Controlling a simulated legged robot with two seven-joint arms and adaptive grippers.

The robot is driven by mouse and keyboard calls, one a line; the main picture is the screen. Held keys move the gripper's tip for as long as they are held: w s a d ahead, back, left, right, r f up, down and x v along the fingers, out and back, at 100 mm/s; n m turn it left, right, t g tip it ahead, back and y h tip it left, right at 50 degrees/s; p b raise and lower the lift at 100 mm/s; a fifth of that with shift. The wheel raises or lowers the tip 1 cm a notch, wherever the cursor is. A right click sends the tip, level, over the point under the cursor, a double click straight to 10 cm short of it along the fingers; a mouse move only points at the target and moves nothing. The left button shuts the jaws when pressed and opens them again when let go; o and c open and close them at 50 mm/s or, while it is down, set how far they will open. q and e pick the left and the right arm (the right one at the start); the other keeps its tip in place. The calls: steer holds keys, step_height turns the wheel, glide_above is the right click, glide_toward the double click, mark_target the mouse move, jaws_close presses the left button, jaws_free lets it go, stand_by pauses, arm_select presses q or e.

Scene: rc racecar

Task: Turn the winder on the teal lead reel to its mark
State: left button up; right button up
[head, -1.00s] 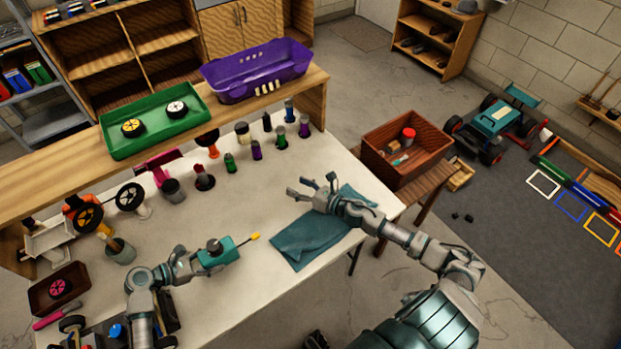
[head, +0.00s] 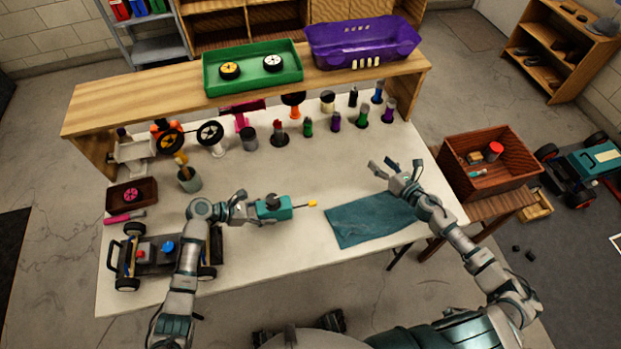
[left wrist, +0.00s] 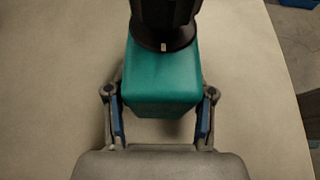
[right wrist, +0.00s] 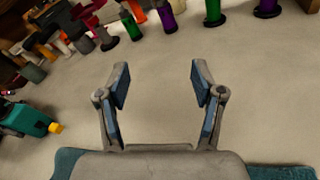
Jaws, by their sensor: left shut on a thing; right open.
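The teal lead reel (head: 282,208) is a small teal box with a black round winder (head: 271,202) on top and a yellow tip (head: 312,204) at its right end. My left gripper (head: 256,209) is shut on the reel's left end. In the left wrist view the teal box (left wrist: 162,75) sits between the two fingers (left wrist: 160,118), and the black winder (left wrist: 165,25) has a small pale mark on its base rim. My right gripper (head: 381,168) is open and empty above the table, right of the reel. In the right wrist view the reel (right wrist: 25,118) shows at the left edge.
A teal cloth (head: 370,222) lies right of the reel. Several coloured bottles (head: 335,121) stand along the back below the wooden shelf (head: 150,103). A car chassis (head: 155,255) is at the left front. The table between the reel and bottles is clear.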

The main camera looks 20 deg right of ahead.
mark_target(272, 198)
steer(key=s+a+n+y, duration=0.1)
steer(key=a, duration=0.3)
steer(key=s+a+n+g+y, duration=0.1)
steer(key=a+n+y, duration=0.1)
steer(key=a, duration=0.2)
steer(key=s+a+n+y, duration=0.1)
steer(key=a, duration=0.3)
steer(key=shift+f+n+g, duration=0.1)
steer(key=shift+n+g, duration=0.2)
steer(key=s+a+r+n+g+y, duration=0.2)
steer(key=s+a+n+g+y, duration=0.35)
steer(key=a, duration=1.05)
steer(key=shift+n+t+y, duration=0.25)
steer(key=shift+n+t, duration=0.4)
steer(key=shift+t, duration=0.3)
steer(key=x, duration=0.3)
steer(key=s+x, duration=0.1)
steer(key=x, duration=0.1)
steer(key=a+x, duration=0.1)
steer(key=x, duration=0.2)
steer(key=shift+s+a, duration=0.1)
steer(key=shift+a, duration=0.2)
steer(key=shift+w+a, duration=0.3)
steer(key=shift+a, duration=0.15)
steer(key=shift+d, duration=0.1)
steer(key=c, duration=1.2)
